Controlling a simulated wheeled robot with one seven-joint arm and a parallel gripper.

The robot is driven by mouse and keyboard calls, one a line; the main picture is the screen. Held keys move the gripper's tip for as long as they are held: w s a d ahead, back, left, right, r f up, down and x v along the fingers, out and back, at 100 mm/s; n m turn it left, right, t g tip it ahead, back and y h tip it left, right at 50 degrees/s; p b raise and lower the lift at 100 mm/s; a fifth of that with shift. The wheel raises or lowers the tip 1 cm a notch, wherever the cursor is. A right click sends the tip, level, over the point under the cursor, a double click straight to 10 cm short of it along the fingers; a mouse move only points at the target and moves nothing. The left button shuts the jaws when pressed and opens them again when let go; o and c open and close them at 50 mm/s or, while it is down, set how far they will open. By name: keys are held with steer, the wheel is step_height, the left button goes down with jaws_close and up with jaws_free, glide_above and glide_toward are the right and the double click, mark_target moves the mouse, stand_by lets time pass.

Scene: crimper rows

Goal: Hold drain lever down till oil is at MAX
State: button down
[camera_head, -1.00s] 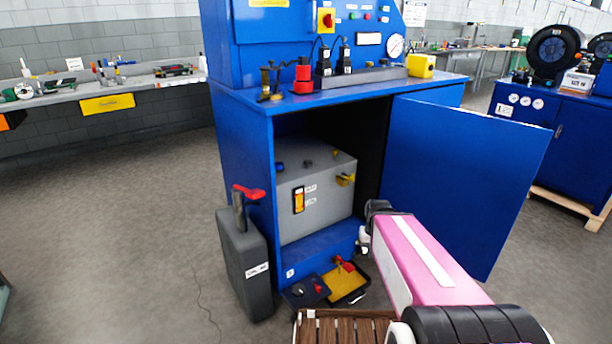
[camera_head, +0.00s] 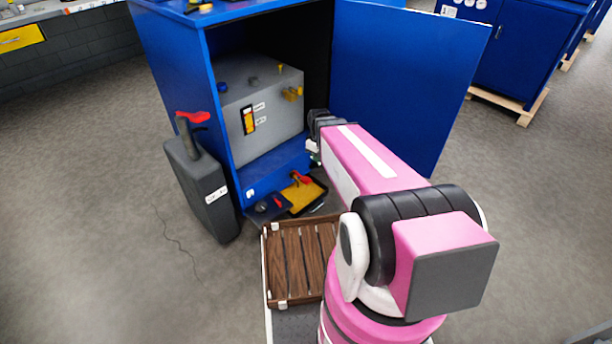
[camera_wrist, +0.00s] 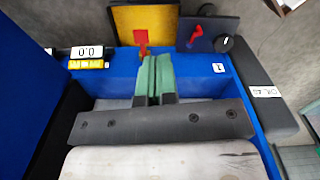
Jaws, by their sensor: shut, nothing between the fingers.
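The grey oil tank (camera_head: 275,110) sits in the blue cabinet. Its sight gauge (camera_head: 248,120), orange-yellow in a dark frame, has two small white labels beside it; their text and the oil level are too small to read. A red lever (camera_head: 300,178) sticks out low at the cabinet front over a yellow-floored tray (camera_head: 305,197). It also shows in the wrist view (camera_wrist: 141,38), just past my fingertips. My gripper (camera_wrist: 153,60) has green fingers together, empty. Whether they touch the lever I cannot tell. In the head view my wrist is right of the tank front.
A dark oil can (camera_head: 200,185) with a red spout top stands left of the cabinet. A dark plate with a red part (camera_head: 272,205) lies beside the tray. The cabinet door (camera_head: 400,80) hangs open at right. A display reads 0.0 (camera_wrist: 88,52).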

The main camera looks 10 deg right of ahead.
mark_target(307, 180)
steer(key=w+a+f+n, duration=0.2)
steer(key=w+f+n, duration=0.8)
steer(key=w+n, duration=0.3)
steer(key=n, duration=0.3)
steer(key=shift+w+f, duration=0.25)
steer(key=shift+f, duration=0.05)
step_height(307, 180, down, 14)
steer(key=shift+r, duration=0.1)
